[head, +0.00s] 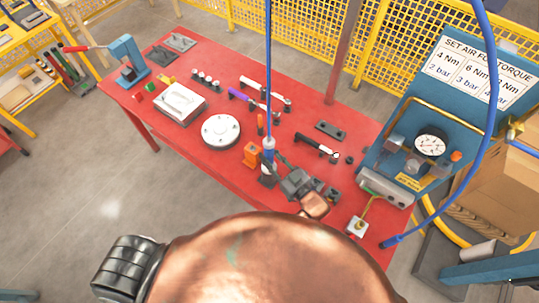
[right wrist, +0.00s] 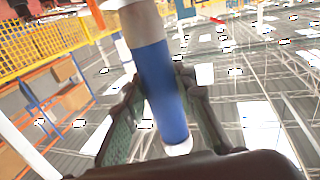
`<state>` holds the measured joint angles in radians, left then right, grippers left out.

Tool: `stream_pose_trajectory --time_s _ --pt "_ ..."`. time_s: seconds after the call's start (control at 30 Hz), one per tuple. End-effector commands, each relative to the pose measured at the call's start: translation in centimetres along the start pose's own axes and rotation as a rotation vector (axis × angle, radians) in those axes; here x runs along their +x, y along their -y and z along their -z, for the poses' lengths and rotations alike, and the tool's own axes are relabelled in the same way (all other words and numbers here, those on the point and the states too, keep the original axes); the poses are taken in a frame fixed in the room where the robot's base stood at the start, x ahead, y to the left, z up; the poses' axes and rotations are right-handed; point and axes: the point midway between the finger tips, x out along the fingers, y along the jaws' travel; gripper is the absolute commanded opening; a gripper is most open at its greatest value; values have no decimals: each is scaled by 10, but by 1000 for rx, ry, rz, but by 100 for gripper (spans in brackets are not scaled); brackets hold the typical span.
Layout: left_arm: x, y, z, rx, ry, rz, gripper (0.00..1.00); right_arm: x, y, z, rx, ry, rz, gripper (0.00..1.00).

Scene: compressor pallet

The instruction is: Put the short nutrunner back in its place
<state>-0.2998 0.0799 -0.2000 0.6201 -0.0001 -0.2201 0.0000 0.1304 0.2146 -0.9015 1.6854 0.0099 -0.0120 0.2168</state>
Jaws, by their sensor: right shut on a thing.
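My right gripper (head: 277,167) is over the near edge of the red table, shut around an upright tool, which I take to be the short nutrunner (head: 268,154). A blue hose runs straight up from its top. In the right wrist view the two dark fingers (right wrist: 158,100) close on either side of its blue cylindrical body (right wrist: 160,85), which has a grey section at one end and a pale tip at the other. In the head view its lower end is partly hidden by the gripper, so I cannot tell whether it touches anything. My left gripper is not in view.
An orange block (head: 251,154) stands just left of the held tool. A white disc (head: 221,131), a white cover (head: 180,101), a black-handled wrench (head: 316,144) and a purple-handled tool (head: 246,97) lie around. A blue gauge panel (head: 396,125) stands at the right end, with a looping blue hose.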

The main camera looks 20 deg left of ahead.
Motion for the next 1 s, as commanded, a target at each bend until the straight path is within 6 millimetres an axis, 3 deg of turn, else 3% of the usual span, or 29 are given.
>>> stream_pose_trajectory --time_s 0.2,0.23,0.5,0.83,1.0 --pt "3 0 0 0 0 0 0 1 0 -1 -1 -7 1 0" --pt "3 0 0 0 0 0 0 1 0 -1 -1 -7 1 26" --pt "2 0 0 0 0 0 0 0 0 -2 0 -4 0 45" --pt "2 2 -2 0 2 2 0 -3 0 -7 1 5 -1 46" --pt "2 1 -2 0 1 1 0 -23 -1 -6 0 5 -1 46"
